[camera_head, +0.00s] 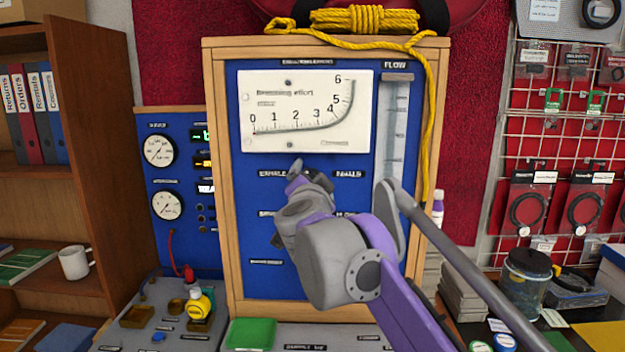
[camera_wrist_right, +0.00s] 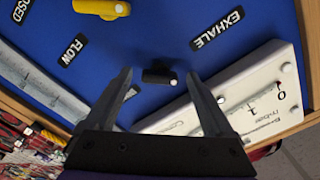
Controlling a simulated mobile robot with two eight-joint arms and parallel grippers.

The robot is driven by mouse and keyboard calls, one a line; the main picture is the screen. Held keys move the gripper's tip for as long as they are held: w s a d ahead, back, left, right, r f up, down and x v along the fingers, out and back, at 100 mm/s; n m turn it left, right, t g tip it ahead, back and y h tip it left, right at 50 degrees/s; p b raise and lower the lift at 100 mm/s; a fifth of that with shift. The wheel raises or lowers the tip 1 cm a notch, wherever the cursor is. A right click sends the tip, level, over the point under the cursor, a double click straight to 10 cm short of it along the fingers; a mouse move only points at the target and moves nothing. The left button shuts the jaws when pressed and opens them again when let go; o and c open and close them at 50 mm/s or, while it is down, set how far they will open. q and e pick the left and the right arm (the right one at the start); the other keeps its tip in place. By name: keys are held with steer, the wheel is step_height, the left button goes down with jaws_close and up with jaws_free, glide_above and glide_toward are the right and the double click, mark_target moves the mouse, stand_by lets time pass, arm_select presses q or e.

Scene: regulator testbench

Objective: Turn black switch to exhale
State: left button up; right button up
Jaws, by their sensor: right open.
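The black switch (camera_wrist_right: 160,77) shows in the right wrist view on the blue panel, a short knob with a white dot at its right end. It lies roughly level in that picture, between the two fingers of my right gripper, with a gap on each side. The EXHALE label (camera_wrist_right: 218,30) is above and right of it; another label (camera_wrist_right: 131,92) is partly hidden by the left finger. In the head view my right gripper (camera_head: 296,170) is open at the panel, between the EXHALE label (camera_head: 272,173) and the INHALE label (camera_head: 348,174), and largely covers the switch. My left gripper is out of view.
A white gauge plate (camera_head: 305,88) sits above the switch, and the flow tube (camera_head: 391,130) stands to its right. A yellow switch (camera_wrist_right: 102,8) shows at the wrist view's top edge. A wooden frame (camera_head: 222,180) borders the panel. Yellow rope (camera_head: 428,110) hangs along its right side.

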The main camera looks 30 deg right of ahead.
steer(key=b+v, duration=0.1)
steer(key=v, duration=0.9)
steer(key=shift+s, duration=0.3)
steer(key=shift+a, duration=0.1)
steer(key=w+a+f+n+t+y, duration=0.2)
steer(key=a+f+n+y, duration=0.4)
steer(key=a+y, duration=0.1)
steer(key=s+a+f+n+g+y+p, duration=0.1)
steer(key=s+a+f+n+g+y, duration=0.2)
steer(key=f, duration=0.6)
steer(key=s+a+f+n+g+y+p, duration=0.15)
steer(key=a+f+n, duration=0.25)
steer(key=f, duration=0.4)
steer(key=s+d+f+n+g+h, duration=0.1)
steer(key=s+d+f+g, duration=0.1)
steer(key=s+f, duration=0.6)
steer(key=s+d+f+n+g+h, duration=0.1)
steer(key=s+d+f+g, duration=0.1)
steer(key=s+f+g, duration=0.3)
steer(key=s+f, duration=0.4)
steer(key=f, duration=0.6)
steer(key=shift+s+d+f, duration=0.15)
steer(key=shift+d+f, duration=0.1)
